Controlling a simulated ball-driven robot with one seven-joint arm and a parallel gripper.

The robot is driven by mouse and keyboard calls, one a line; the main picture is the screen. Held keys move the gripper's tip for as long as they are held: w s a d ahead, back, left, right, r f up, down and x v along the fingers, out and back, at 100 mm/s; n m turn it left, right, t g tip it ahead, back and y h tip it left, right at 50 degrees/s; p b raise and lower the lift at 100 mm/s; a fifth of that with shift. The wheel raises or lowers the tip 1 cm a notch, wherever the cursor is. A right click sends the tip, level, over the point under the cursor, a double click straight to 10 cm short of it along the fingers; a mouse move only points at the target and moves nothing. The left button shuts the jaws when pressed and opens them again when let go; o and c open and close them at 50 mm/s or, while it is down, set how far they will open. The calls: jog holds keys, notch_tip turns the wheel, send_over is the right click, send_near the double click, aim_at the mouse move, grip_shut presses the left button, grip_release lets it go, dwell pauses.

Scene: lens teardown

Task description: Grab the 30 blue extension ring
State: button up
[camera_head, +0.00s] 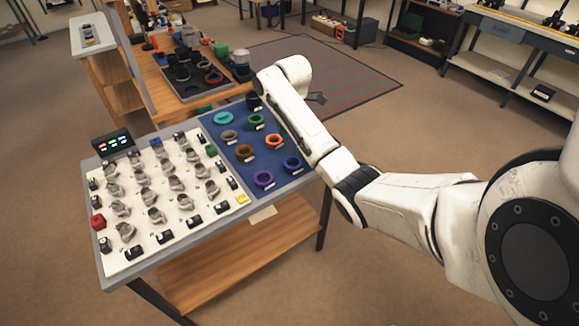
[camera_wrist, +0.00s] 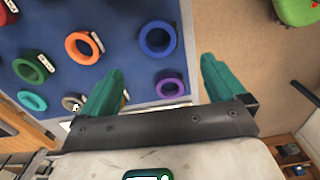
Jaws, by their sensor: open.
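The blue extension ring (camera_head: 292,163) lies flat on the blue mat (camera_head: 279,181) near its right edge, with a small white label beside it. In the wrist view the blue ring (camera_wrist: 142,40) is at the upper middle, its hole facing the camera. My gripper (camera_wrist: 160,64) is open and empty, its two teal fingers apart. The ring appears beyond and between the fingertips, not touched. The label's number is too small to read. In the head view my arm reaches over the mat's far right side, and the jaws are not clear there.
A purple ring (camera_wrist: 171,76) lies close to the blue one. An orange ring (camera_wrist: 70,47), a green ring (camera_wrist: 17,66) and a teal ring (camera_wrist: 32,93) lie farther left. A white board (camera_head: 135,253) with several grey and black parts fills the table's left side.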

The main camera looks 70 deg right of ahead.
send_over(293, 162)
jog(key=f, duration=0.5)
jog(key=shift+w+a+f, duration=0.1)
jog(key=shift+a, duration=0.1)
jog(key=shift+d+f+p, duration=0.15)
jog(key=shift+f, duration=1.2)
jog(key=shift+d+f+p, duration=0.1)
jog(key=shift+f+p, duration=0.05)
jog(key=shift+f, duration=1.15)
jog(key=shift+c, duration=0.2)
jog(key=c, duration=1.1)
